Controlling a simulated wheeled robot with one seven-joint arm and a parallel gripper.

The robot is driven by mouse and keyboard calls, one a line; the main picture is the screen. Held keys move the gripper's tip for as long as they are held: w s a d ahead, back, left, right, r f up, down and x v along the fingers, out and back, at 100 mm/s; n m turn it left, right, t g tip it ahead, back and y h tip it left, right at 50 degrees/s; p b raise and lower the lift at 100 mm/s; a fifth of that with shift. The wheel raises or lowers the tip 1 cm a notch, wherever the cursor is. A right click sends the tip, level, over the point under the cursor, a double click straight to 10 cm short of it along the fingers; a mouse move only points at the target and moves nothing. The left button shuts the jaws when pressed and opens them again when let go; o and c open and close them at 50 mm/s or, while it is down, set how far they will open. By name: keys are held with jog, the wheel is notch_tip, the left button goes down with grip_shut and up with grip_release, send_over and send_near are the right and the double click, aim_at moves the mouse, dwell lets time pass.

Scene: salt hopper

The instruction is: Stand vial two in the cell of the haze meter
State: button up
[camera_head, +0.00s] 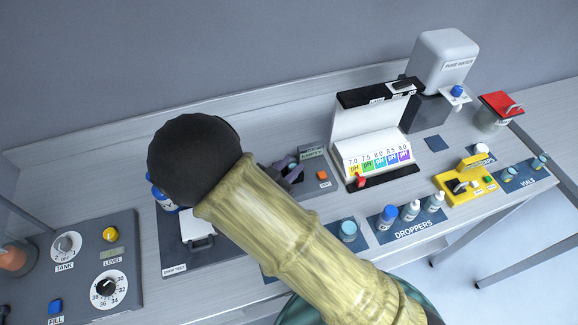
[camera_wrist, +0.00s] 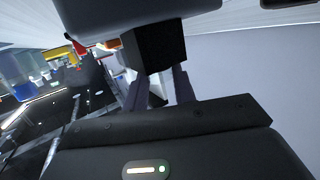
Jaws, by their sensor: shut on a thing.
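My gripper (camera_head: 289,171) is at the haze meter (camera_head: 322,174), a small grey unit with a display and an orange button. My arm hides the meter's left part and its cell. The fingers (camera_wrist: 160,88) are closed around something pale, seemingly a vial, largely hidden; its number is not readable. In the wrist view a black block (camera_wrist: 161,46) stands right beyond the fingertips. I cannot tell whether the held thing is above the cell or in it. Two other vials stand on the vials mat (camera_head: 522,174) at the far right.
A pH colour stand (camera_head: 372,158) with a raised panel stands right of the meter. Dropper bottles (camera_head: 389,217), a jar (camera_head: 348,231) and a yellow device (camera_head: 463,188) line the front. A pure water dispenser (camera_head: 445,62) is behind. A control panel (camera_head: 85,262) is at left.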

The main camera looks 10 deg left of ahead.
jog(key=shift+s+f, duration=0.15)
jog(key=shift+f, duration=0.45)
jog(key=o, duration=0.7)
jog(key=shift+c, duration=0.2)
jog(key=o, duration=0.3)
jog(key=shift+f, duration=0.2)
jog(key=shift+d, duration=0.1)
jog(key=shift+s+b, duration=0.1)
jog(key=shift+b, duration=0.2)
jog(key=shift+r, duration=0.3)
jog(key=shift+r+p, duration=0.45)
jog(key=shift+p, duration=0.1)
jog(key=b+v, duration=0.1)
jog(key=v, duration=0.5)
jog(key=b+v, duration=0.1)
jog(key=v, duration=0.4)
jog(key=shift+s+a+r, duration=0.25)
jog(key=shift+a+r, duration=0.05)
